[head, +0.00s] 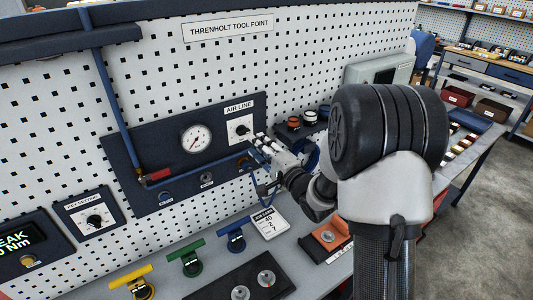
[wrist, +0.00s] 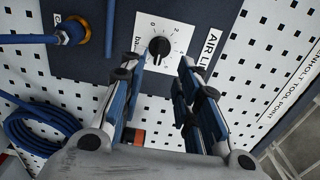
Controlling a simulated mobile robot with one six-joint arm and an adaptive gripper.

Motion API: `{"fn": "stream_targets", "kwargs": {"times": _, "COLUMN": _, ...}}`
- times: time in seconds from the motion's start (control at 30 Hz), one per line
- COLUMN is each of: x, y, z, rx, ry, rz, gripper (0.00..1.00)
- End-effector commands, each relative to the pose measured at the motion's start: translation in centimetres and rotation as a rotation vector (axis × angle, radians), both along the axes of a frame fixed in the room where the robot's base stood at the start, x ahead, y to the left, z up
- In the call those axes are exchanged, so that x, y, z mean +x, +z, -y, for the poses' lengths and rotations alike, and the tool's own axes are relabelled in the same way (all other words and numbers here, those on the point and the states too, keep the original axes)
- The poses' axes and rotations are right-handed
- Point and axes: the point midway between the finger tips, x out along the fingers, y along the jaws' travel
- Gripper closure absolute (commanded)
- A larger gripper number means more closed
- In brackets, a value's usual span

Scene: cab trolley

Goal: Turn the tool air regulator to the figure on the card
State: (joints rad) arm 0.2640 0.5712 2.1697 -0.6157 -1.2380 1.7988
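The air regulator is a black knob (wrist: 159,47) on a white dial plate marked "bar" with small figures, under the "AIR LINE" label; in the head view the knob (head: 241,129) sits on the dark panel right of a round gauge (head: 196,138). The knob's exact setting is too small to read. In the head view my gripper (head: 268,152) is just right of and below the knob.
Blue hose (wrist: 40,125) hangs left of my gripper in the wrist view. Another knob (head: 95,220) is on a plate at lower left. Yellow, green and blue T-handled tools (head: 190,258) stand on the bench. An orange item (head: 330,237) lies right of the card.

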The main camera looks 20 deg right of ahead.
Motion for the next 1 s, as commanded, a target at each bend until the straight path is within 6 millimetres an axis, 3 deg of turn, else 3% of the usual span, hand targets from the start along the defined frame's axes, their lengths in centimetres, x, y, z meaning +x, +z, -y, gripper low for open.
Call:
{"fn": "stream_targets", "kwargs": {"times": 0.1, "x": -2.0, "y": 0.0, "z": 0.7, "rx": 0.000, "ry": -0.002, "rz": -0.001, "gripper": 0.70}}
{"fn": "stream_targets", "kwargs": {"times": 0.3, "x": -3.6, "y": 0.0, "z": 1.2, "rx": -0.001, "ry": 0.000, "rz": -0.001, "gripper": 0.70}}
{"fn": "stream_targets", "kwargs": {"times": 0.7, "x": -3.7, "y": 0.1, "z": 1.2, "rx": -0.021, "ry": -0.005, "rz": -0.002, "gripper": 0.70}}
{"fn": "stream_targets", "kwargs": {"times": 0.87, "x": -3.9, "y": 0.6, "z": 1.6, "rx": -0.226, "ry": -0.062, "rz": -0.043, "gripper": 0.70}}
{"fn": "stream_targets", "kwargs": {"times": 1.0, "x": -5.8, "y": 1.0, "z": 2.6, "rx": -0.541, "ry": -0.131, "rz": -0.144, "gripper": 0.70}}
